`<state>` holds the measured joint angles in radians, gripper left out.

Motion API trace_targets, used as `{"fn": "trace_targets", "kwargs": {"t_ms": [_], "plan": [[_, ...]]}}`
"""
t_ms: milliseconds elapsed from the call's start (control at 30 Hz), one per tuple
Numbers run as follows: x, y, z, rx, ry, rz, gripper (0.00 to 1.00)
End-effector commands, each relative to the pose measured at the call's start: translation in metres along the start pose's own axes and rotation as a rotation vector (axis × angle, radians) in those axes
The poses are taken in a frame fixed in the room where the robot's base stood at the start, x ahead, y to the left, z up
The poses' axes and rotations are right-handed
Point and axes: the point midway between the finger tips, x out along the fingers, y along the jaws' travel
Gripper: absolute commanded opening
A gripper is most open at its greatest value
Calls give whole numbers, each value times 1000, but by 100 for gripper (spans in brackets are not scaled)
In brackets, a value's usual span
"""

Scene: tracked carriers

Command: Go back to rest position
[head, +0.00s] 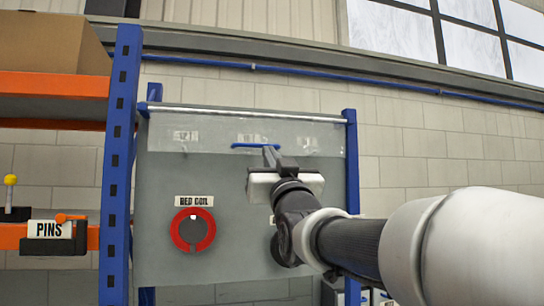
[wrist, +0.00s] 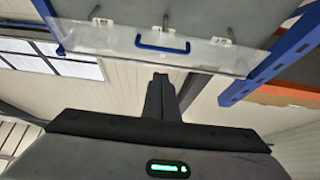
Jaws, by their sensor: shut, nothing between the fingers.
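My gripper (head: 270,152) is shut and empty at the end of my arm, which reaches in from the right in the head view. Its closed dark fingers (wrist: 159,80) point up the picture in the wrist view. A blue handle (head: 262,146) sits on a clear cover (head: 215,135) across the top of a grey board (head: 165,245). In the head view the fingertips appear just below the handle. In the wrist view a gap shows between the fingertips and the handle (wrist: 162,47). My gripper and arm hide part of the board.
A red ring (head: 178,232) hangs on the board under a "RED COIL" label (head: 194,201). A dark round thing (head: 275,250) is partly hidden behind my arm. A blue and orange rack (head: 118,170) stands at left, with a carton (head: 50,42) and a "PINS" holder (head: 52,229).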

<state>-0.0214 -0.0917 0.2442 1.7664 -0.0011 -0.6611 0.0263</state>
Motion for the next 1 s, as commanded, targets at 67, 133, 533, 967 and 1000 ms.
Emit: {"fn": "trace_targets", "kwargs": {"t_ms": [67, 133, 533, 967, 1000], "plan": [[-16, 0, 0, -1, 4, 0, 0], [-25, 0, -1, -1, 4, 0, 0], [-39, 2, 1, -2, -14, 4, 0], [-229, 75, 112, -46, -924, 200, 0], [-259, 79, 120, -37, -1018, 218, 0]]}}
